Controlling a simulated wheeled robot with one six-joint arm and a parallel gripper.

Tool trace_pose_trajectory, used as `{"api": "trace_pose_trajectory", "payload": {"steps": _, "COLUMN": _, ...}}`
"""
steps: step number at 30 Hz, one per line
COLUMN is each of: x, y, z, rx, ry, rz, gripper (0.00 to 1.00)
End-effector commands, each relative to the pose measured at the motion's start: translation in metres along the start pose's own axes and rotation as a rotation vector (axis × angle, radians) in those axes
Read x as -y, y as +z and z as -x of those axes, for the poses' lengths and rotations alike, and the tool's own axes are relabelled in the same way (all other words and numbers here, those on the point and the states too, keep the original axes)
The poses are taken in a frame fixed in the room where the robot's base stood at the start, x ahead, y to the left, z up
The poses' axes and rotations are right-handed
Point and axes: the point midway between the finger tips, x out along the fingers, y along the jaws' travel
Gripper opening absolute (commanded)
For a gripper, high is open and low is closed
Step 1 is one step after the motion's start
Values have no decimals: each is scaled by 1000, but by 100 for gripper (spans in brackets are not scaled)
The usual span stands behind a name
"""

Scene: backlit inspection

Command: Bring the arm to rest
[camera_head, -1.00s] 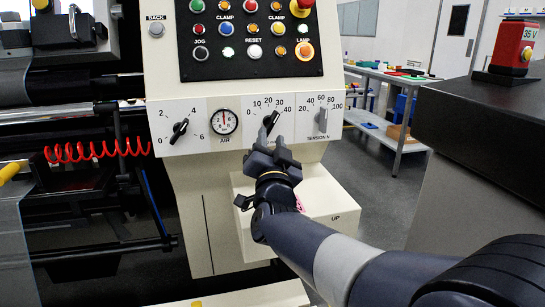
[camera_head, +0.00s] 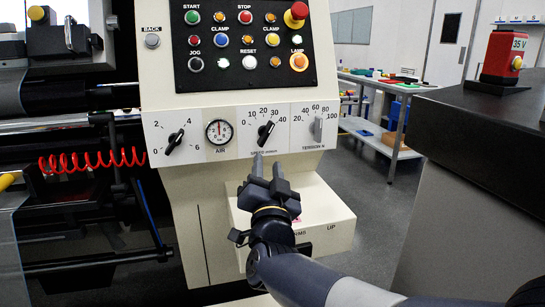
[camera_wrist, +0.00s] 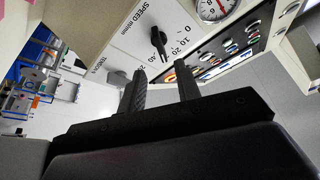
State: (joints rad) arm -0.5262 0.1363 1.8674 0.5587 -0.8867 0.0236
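My gripper (camera_head: 268,172) is in front of the cream machine panel, below the speed knob (camera_head: 266,130). Its two fingers stand apart with nothing between them. In the wrist view my gripper (camera_wrist: 161,84) also shows an empty gap between the fingers. The black speed knob (camera_wrist: 159,42) is beyond the fingertips there, apart from them. In the head view its pointer is tilted up and to the right. My arm reaches in from the lower right, bent at the wrist.
Left of the knob are the air gauge (camera_head: 218,132) and another black knob (camera_head: 175,139); right is the grey tension knob (camera_head: 318,128). A cream box (camera_head: 325,212) lies below my gripper. A dark-topped counter (camera_head: 470,130) is at right. Open floor (camera_head: 365,215) shows between.

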Motion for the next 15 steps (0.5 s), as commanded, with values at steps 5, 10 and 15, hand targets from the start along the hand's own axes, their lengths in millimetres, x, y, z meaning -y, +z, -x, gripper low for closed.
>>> {"api": "trace_pose_trajectory", "payload": {"steps": 5, "x": -1, "y": 0, "z": -26, "rx": -2, "ry": 2, "rz": 0, "gripper": 32}}
{"api": "trace_pose_trajectory", "payload": {"steps": 10, "x": -1, "y": 1, "z": -54, "rx": -2, "ry": 1, "rz": 1, "gripper": 32}}
{"api": "trace_pose_trajectory", "payload": {"steps": 15, "x": -1, "y": 0, "z": -79, "rx": -1, "ry": 1, "rz": 0, "gripper": 32}}
